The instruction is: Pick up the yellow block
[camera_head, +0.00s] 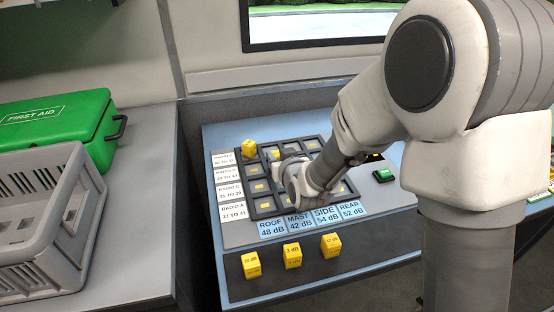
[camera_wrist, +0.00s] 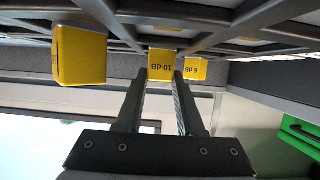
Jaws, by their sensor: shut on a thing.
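My gripper (camera_head: 284,161) is over the dark grid on the console, its fingers largely hidden in the head view by my wrist. In the wrist view, the fingers (camera_wrist: 162,72) are shut on a yellow block (camera_wrist: 162,63) marked 10 dB, beside the grid. A bit of yellow (camera_head: 275,152) shows next to my gripper in the head view. Another yellow block (camera_head: 249,149) stands at the grid's far left corner; a smaller block shows right of the held one in the wrist view (camera_wrist: 196,69). A larger yellow block (camera_wrist: 80,55) is at left there. I cannot tell whether the held block is clear of its cell.
Three yellow blocks (camera_head: 292,255) stand in a row on the console's front strip. The console's grid (camera_head: 265,208) has raised dividers. A green first aid case (camera_head: 60,118) and a grey crate (camera_head: 45,235) stand on the left counter. A green button (camera_head: 383,175) is to the right.

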